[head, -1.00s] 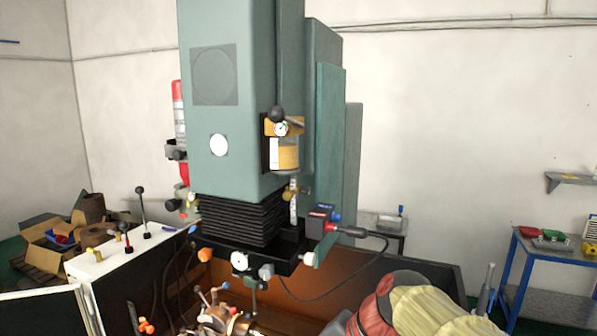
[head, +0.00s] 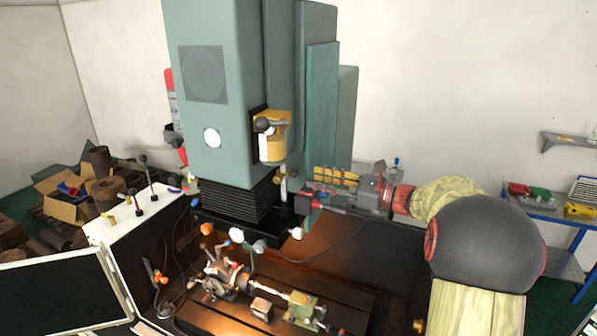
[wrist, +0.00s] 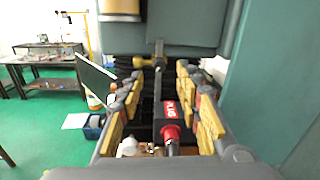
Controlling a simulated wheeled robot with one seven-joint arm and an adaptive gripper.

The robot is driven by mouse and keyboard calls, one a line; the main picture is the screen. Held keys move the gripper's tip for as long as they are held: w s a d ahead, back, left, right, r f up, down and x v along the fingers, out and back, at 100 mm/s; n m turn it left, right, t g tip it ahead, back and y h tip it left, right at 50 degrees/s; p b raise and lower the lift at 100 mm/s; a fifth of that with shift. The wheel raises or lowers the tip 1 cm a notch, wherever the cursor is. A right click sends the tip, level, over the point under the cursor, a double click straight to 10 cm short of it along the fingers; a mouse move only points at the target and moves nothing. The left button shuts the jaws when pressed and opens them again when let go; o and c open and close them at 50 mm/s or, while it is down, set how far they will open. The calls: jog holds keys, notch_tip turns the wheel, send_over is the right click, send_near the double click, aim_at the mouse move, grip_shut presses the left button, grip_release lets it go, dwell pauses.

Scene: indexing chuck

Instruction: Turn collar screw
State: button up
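My gripper (head: 314,174) reaches in from the right in the head view, beside the base of the green machine head (head: 222,110). Its yellow-padded fingers are spread in the wrist view (wrist: 160,74), with an empty gap between them. A small brass screw-like part (wrist: 146,62) with a thin dark upright rod shows at the far end of that gap, near the left fingertip. It may be the collar screw; I cannot tell for certain. I see no clear contact. In the head view the fingers and the machine's fittings hide that spot.
A red and black box with a cable stands just below the fingers in the wrist view (wrist: 172,112) and the head view (head: 308,201). The machine bed (head: 355,300) with a chuck (head: 226,277) lies below.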

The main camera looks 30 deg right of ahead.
aim_at(294, 173)
jog(key=p+x, duration=0.1)
jog(key=x, duration=0.5)
jog(key=shift+c, duration=1.3)
grip_shut()
